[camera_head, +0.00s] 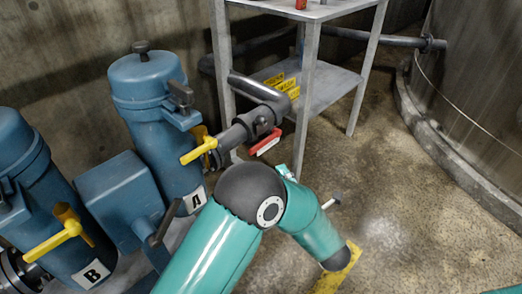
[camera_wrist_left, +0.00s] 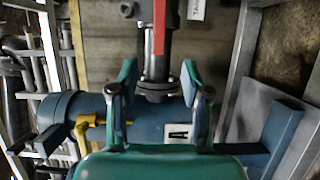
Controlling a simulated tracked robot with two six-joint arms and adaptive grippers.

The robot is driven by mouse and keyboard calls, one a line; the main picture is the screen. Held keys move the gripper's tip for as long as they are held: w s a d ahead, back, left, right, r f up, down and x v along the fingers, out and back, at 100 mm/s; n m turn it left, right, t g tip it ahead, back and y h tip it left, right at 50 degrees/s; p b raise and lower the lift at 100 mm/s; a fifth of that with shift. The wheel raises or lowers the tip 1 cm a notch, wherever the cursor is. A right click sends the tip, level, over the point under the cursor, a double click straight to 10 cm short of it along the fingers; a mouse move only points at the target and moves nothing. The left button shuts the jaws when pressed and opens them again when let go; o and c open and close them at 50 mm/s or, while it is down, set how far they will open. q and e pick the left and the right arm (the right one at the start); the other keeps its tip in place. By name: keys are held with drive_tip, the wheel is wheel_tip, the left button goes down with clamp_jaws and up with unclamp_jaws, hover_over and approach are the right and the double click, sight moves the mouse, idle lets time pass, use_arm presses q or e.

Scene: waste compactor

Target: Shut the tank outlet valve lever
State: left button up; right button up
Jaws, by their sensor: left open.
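A red lever (camera_head: 264,143) sits on a dark pipe valve (camera_head: 240,129) beside the blue housing marked A. The red lever (camera_wrist_left: 159,24) is upright in the left wrist view, along the dark pipe above the flange (camera_wrist_left: 157,91). My left gripper (camera_wrist_left: 160,88) is open, with one finger each side of the pipe and flange. The lever is beyond the fingertips, and I see no contact. In the head view my own arm hides most of the left gripper; a small teal part (camera_head: 286,172) shows just below the lever. My right gripper is not in view.
Blue housings A (camera_head: 150,90) and B (camera_head: 28,190) carry yellow levers (camera_head: 199,151). A grey metal table (camera_head: 325,88) stands behind the valve, with yellow signs on its lower shelf. A large tank (camera_head: 475,70) is at right. The floor between is mostly clear.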

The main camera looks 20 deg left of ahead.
sight(260, 148)
use_arm(q)
drive_tip(key=b+x, duration=0.3)
drive_tip(key=x, duration=1)
drive_tip(key=shift+a+f, duration=0.1)
drive_tip(key=shift+a, duration=0.15)
drive_tip(key=shift+w+a, duration=0.45)
drive_tip(key=shift+w, duration=0.05)
clamp_jaws()
